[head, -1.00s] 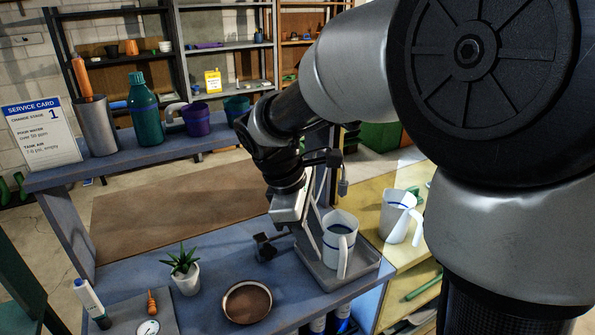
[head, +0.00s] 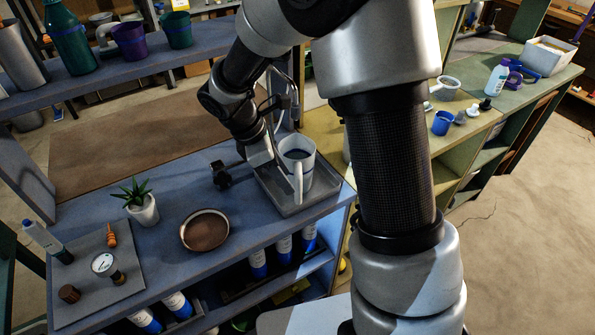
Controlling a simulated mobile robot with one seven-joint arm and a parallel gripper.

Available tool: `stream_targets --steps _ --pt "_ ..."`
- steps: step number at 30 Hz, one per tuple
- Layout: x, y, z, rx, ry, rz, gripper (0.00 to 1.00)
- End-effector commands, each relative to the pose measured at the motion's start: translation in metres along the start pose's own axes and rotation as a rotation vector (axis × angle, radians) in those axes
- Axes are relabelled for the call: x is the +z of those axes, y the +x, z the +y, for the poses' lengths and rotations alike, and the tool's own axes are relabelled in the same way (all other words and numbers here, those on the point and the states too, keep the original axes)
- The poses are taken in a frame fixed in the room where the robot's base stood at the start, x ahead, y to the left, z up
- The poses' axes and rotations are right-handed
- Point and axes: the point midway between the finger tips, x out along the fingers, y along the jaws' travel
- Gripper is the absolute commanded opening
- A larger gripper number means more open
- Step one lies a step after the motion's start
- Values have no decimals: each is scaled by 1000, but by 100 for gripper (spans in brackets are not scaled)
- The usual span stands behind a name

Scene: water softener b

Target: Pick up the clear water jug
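The jug (head: 306,172), pale and translucent-looking with a dark band inside near its top, stands upright in a shallow grey tray (head: 322,196) at the right end of the blue bench. Its handle faces toward me. My gripper (head: 265,162) reaches down just left of the jug, close to its side. Its fingertips are not clearly visible, so I cannot tell whether they touch the jug or how wide they are. A small black fitting (head: 222,176) shows left of the gripper, above the bench.
A potted plant (head: 140,207) and a brown round dish (head: 205,232) stand left of the tray. A grey mat (head: 90,290) holds a gauge and small parts. A raised shelf behind holds a green bottle (head: 68,38) and cups. My arm blocks part of the yellow bench (head: 322,130).

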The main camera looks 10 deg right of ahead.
Motion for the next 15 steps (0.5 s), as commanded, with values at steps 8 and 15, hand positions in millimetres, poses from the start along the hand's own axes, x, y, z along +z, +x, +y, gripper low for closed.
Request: stream_targets --steps 8,15 --pt "0 46 0 -3 0 0 38" --pt "0 64 1 -4 1 0 38"
